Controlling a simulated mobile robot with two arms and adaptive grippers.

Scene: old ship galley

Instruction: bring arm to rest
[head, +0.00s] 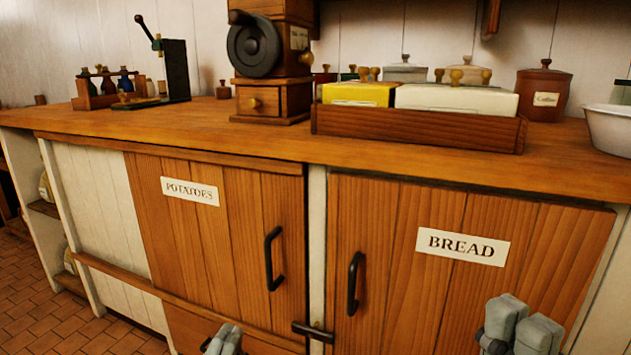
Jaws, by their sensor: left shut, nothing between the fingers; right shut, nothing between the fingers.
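My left gripper (224,340) shows at the bottom edge, low in front of the potatoes cabinet door (220,235). Only its grey fingertips are in view, close together, and it holds nothing. My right gripper (522,325) is at the bottom right, in front of the bread cabinet door (400,270). Its grey finger pads are shut and empty. Both grippers are below the countertop. I cannot tell how far they are from the doors. Both doors look closed, with black handles.
The wooden counter (180,125) holds a grinder (272,60), a wooden tray (420,128) with boxes, a coffee canister (543,90), a white bowl (608,128) and a bottle rack (95,100). A dark latch (313,331) sits between the doors. Tiled floor (50,320) shows at left.

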